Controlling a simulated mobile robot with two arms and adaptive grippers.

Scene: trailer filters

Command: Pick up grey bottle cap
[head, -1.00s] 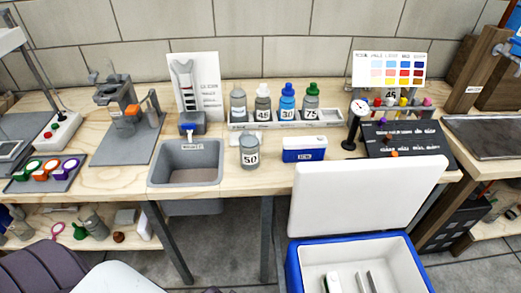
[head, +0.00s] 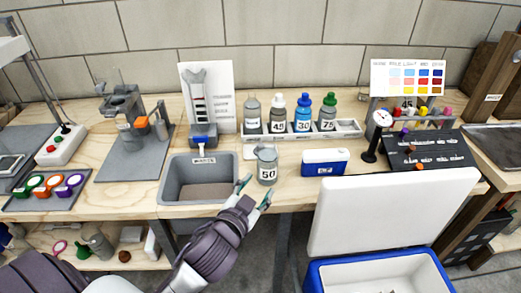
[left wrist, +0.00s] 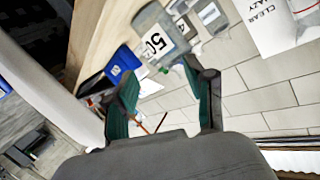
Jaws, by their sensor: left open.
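A grey bottle labelled 50 (head: 267,172) stands upright on the bench right of the grey bin. Its top is grey; I cannot tell whether that is a separate cap. A bottle labelled 45 (head: 277,121) in the rack behind has a pale grey cap (head: 277,100). My left gripper (head: 255,190) is open and empty, just in front of and slightly left of the 50 bottle, apart from it as far as I can tell. In the left wrist view the 50 bottle (left wrist: 157,42) lies beyond the open fingers (left wrist: 160,80). My right gripper is not in view.
The grey bin (head: 197,200) is left of the bottle. The white rack (head: 340,130) also holds a blue-capped bottle (head: 302,112) and a green-capped one (head: 327,112). A blue-white box (head: 325,162) and a cooler with its white lid raised (head: 390,212) are to the right.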

